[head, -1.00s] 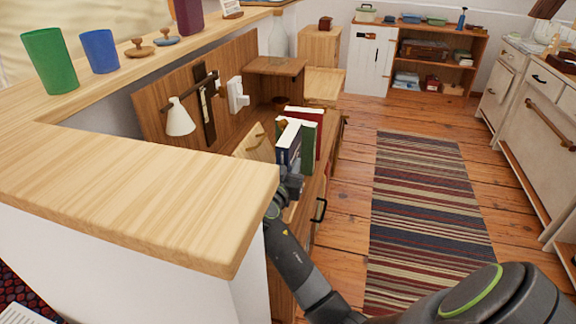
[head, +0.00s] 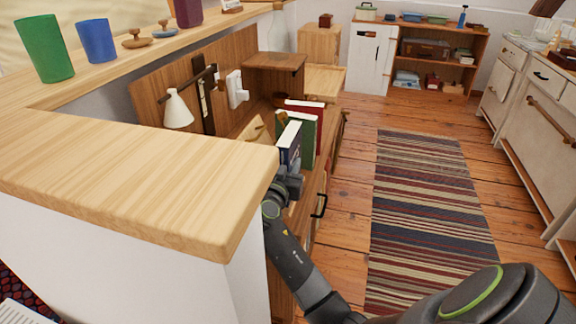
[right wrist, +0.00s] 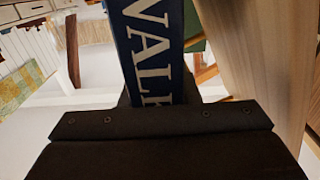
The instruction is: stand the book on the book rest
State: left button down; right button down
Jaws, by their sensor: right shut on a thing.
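A dark blue book (head: 290,143) with pale page edges stands upright in my right gripper (head: 288,181), above the wooden desk behind the counter. In the right wrist view the book's blue spine (right wrist: 152,45) shows large white letters and rises from between the jaws, whose tips are hidden. A tilted pale wooden board (head: 255,129), which looks like the book rest, stands just left of the book. Its lower part is hidden by the counter. I cannot tell whether book and board touch. My left gripper is not in view.
A green book (head: 310,122) and a red book (head: 318,108) stand just behind the blue one. The pale counter (head: 140,185) hides part of the desk. A white lamp (head: 178,109) hangs at the desk's back panel. The striped rug (head: 428,210) is clear.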

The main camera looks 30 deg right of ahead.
aim_at(288, 136)
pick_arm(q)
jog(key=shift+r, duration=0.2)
pick_arm(e)
jog(key=c, duration=1.1)
grip_release()
jog(key=shift+o, duration=0.4)
jog(key=shift+f, duration=0.1)
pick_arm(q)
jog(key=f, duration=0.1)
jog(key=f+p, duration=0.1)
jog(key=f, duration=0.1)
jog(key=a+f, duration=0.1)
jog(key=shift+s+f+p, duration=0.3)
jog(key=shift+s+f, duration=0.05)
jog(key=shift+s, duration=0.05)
pick_arm(e)
notch_tip(288, 136, up, 10)
jog(key=shift+r, duration=0.15)
